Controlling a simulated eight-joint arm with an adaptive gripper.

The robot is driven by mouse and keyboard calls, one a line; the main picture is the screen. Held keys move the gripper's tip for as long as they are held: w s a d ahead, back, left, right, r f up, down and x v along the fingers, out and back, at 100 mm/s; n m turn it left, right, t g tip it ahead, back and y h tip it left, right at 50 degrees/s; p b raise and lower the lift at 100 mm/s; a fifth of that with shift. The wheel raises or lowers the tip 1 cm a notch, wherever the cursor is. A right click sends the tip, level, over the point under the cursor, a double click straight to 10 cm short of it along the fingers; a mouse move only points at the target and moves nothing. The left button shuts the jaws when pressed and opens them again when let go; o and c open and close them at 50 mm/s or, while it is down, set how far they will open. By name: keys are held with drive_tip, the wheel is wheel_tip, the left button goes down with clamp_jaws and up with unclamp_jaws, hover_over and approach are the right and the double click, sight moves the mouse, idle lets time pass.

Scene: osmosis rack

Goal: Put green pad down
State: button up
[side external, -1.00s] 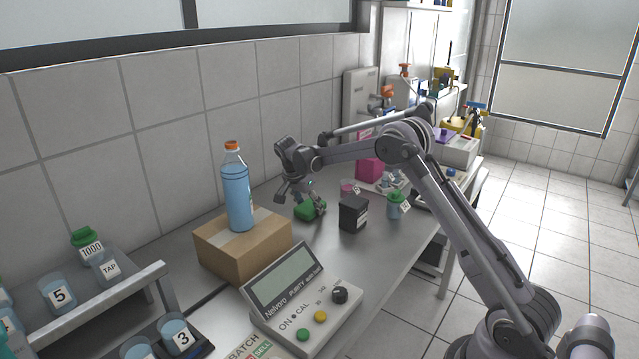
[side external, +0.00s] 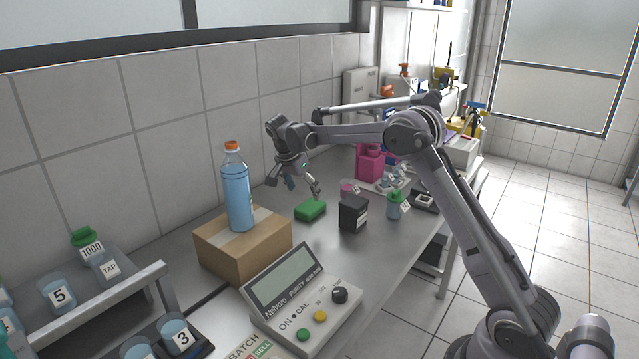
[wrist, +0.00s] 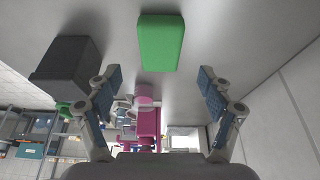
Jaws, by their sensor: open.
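The green pad (side external: 310,210) is a small block lying flat on the grey bench, right of the cardboard box. In the wrist view the green pad (wrist: 162,43) lies beyond and between my fingertips, apart from them. My gripper (side external: 294,186) is open and empty, raised above and slightly behind the pad. In the wrist view my gripper (wrist: 156,97) shows its two fingers spread wide with nothing between them.
A black box (side external: 352,213) stands close to the right of the pad. A blue bottle (side external: 236,195) stands on the cardboard box (side external: 222,257) to the left. A green-capped jar (side external: 396,206) and pink items (side external: 370,163) are farther right. A meter (side external: 308,303) sits in front.

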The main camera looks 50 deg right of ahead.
drive_tip(key=s+a+r+n+t+y, duration=0.2)
drive_tip(key=s+a+r+n+t, duration=0.2)
drive_tip(key=s+a+r+n, duration=0.75)
drive_tip(key=s+a+f+n+t+y, duration=0.1)
drive_tip(key=s+a+f+n, duration=0.1)
drive_tip(key=s, duration=0.3)
drive_tip(key=s+a+f+n+t, duration=0.1)
drive_tip(key=s+a+f+n, duration=0.1)
drive_tip(key=s+a, duration=0.3)
drive_tip(key=s+a+f+n+t+y, duration=0.1)
drive_tip(key=s+a+f+n, duration=0.1)
drive_tip(key=s, duration=0.5)
drive_tip(key=shift+a+f+n+y, duration=0.25)
drive_tip(key=shift+a+y, duration=0.05)
drive_tip(key=shift+a, duration=0.35)
